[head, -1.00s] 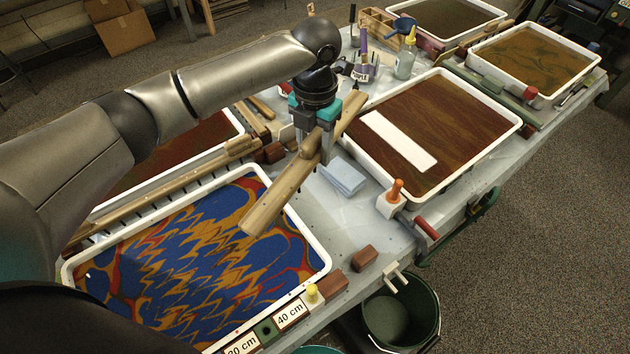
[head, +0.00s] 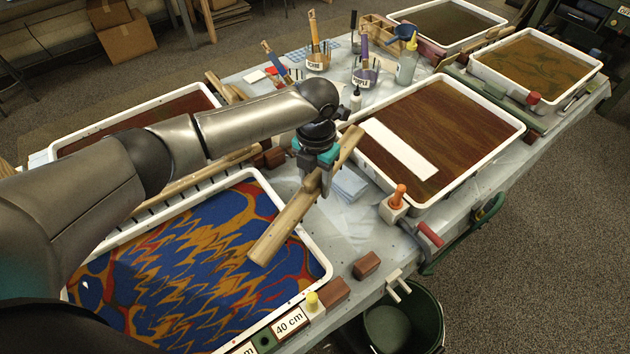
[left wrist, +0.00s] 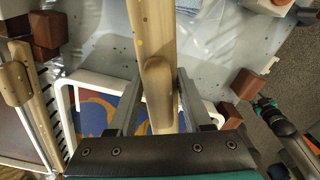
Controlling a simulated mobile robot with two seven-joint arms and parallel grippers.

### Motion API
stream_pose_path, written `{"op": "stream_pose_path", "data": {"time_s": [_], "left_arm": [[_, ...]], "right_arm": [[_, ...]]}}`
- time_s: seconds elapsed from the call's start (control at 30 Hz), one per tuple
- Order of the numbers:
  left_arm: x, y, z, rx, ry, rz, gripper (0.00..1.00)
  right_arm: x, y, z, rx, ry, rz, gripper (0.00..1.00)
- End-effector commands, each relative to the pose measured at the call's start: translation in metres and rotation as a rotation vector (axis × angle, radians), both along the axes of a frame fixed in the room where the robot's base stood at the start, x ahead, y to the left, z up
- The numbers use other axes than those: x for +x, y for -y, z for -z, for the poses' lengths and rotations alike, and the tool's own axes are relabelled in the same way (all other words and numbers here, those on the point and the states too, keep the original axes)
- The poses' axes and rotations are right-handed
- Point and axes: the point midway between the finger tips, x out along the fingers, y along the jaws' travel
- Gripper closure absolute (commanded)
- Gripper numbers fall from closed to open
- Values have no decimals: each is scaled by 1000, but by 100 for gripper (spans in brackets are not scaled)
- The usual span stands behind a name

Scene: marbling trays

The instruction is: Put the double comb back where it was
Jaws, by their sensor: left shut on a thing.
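The double comb (head: 277,232) is a long pale wooden bar with a raised grip in its middle. My left gripper (head: 318,180) is shut on that grip. The left wrist view shows the comb (left wrist: 153,30) between the two fingers (left wrist: 157,95). The bar slants across the right end of the near tray (head: 325,270), which holds a blue, orange and red comb pattern. Its far end lies by the left rim of the brown tray (head: 520,128). Its teeth are not visible, and its height above the table is hard to tell.
Another wooden bar (head: 205,172) lies behind the patterned tray, partly hidden by my arm. A green bucket (head: 440,330) stands below the table edge.

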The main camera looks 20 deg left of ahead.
Motion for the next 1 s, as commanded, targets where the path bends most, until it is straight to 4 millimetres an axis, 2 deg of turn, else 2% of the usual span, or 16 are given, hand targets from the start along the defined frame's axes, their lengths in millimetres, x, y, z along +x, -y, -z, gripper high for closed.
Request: {"op": "stream_pose_path", "data": {"time_s": [0.43,0.47,0.7,1.0], "left_arm": [[0,0,11,0,0,0,100],[0,0,11,1,0,0,48],[0,0,11,0,-1,0,21],[0,0,8,1,0,0,21]], "right_arm": [[0,0,4,0,0,0,50],[0,0,4,0,0,0,50],[0,0,4,0,0,0,50],[0,0,3,0,0,0,50]]}}
